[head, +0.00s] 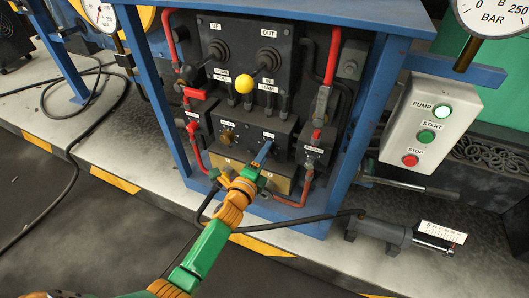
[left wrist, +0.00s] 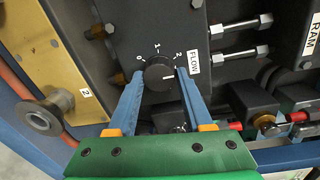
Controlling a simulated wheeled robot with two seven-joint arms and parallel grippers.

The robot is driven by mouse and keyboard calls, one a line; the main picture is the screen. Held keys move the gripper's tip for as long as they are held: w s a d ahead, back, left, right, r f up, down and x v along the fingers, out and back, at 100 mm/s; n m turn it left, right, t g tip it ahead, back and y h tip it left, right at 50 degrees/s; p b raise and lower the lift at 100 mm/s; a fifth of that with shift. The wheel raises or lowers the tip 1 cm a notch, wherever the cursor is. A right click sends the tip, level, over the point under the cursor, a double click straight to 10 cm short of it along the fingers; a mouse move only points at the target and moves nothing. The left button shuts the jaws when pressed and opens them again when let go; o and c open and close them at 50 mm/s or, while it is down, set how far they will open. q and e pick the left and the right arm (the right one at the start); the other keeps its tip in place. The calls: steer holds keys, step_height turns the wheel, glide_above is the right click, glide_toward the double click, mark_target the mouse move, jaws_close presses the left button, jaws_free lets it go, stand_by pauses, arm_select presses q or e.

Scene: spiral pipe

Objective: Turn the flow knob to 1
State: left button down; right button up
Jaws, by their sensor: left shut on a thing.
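The flow knob (left wrist: 159,74) is a round black knob in the left wrist view. A 0, 1, 2 scale arcs around it, and a FLOW label (left wrist: 194,62) sits beside it. A short white mark on the knob points right, past the 2 and away from the 1. My left gripper (left wrist: 163,82) has its blue fingers on both sides of the knob, shut on it. In the head view my left gripper (head: 262,154) is at the lower black control box (head: 243,129) and hides the knob. My right gripper is not in view.
Red-handled valves and pipes flank the box inside a blue frame (head: 375,110). A pump switch box (head: 430,122) is at right. A black hose (head: 300,218) runs across the platform below.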

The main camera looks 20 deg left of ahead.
arm_select(q)
steer(key=shift+a+n+h+p, duration=0.1)
steer(key=shift+n+h+p, duration=0.4)
steer(key=shift+n, duration=3.25)
steer(key=shift+a+n+h+p, duration=0.15)
steer(key=shift+n+p, duration=0.65)
steer(key=shift+n, duration=2.95)
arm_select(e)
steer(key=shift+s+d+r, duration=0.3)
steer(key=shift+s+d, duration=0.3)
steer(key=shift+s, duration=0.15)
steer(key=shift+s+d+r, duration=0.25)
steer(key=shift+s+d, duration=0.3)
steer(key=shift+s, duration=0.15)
arm_select(q)
steer(key=shift+n, duration=0.3)
steer(key=shift+d, duration=0.1)
steer(key=shift+c, duration=1.6)
jaws_free()
